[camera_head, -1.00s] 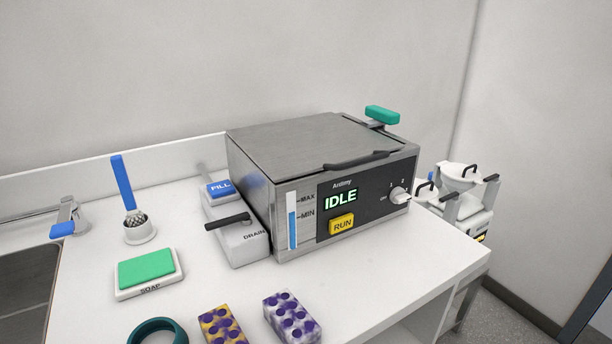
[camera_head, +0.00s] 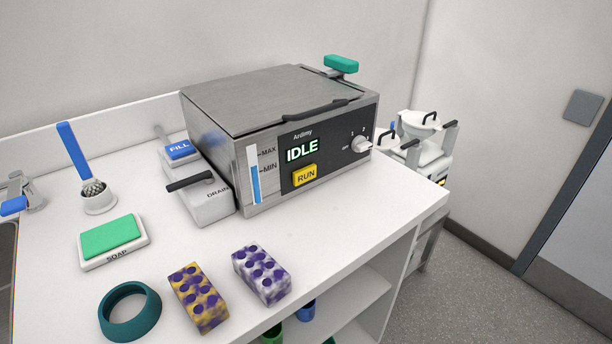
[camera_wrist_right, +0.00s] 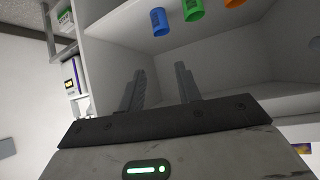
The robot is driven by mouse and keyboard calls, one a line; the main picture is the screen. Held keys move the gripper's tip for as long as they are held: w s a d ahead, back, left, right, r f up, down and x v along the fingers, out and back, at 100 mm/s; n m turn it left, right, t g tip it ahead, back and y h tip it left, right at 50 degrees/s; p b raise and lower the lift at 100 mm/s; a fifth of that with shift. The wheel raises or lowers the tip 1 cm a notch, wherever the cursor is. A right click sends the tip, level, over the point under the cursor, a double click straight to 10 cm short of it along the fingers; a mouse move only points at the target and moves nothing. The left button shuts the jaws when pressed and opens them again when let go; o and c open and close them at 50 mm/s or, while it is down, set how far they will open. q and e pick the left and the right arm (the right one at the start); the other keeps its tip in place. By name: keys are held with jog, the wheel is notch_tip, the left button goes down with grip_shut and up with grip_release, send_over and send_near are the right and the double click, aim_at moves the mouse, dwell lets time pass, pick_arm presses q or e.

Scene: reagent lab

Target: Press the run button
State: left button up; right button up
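The yellow RUN button (camera_head: 305,176) is on the dark front panel of a metal bath machine (camera_head: 240,150) on the counter. The screen above it (camera_head: 302,151) reads IDLE in green. The lid (camera_head: 265,98) is closed. A white dial (camera_head: 361,144) is to the right of the screen. My right gripper (camera_wrist_right: 160,88) shows only in the right wrist view, with its two fingers apart and nothing between them. It faces a shelf space, and the button is not in that view. My left gripper is in neither current view.
On the white counter (camera_head: 330,235) are a soap dish (camera_head: 115,241), a teal ring (camera_head: 130,312), a yellow-purple block (camera_head: 199,297) and a white-purple block (camera_head: 261,273). A DRAIN unit (camera_head: 211,201) adjoins the machine's left side. Coloured cups, including a blue cup (camera_wrist_right: 160,22), are on the shelf below.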

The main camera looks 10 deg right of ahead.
jog(key=shift+s, duration=0.1)
grip_shut()
jog(key=shift+d, duration=0.1)
dwell(0.3)
dwell(1.0)
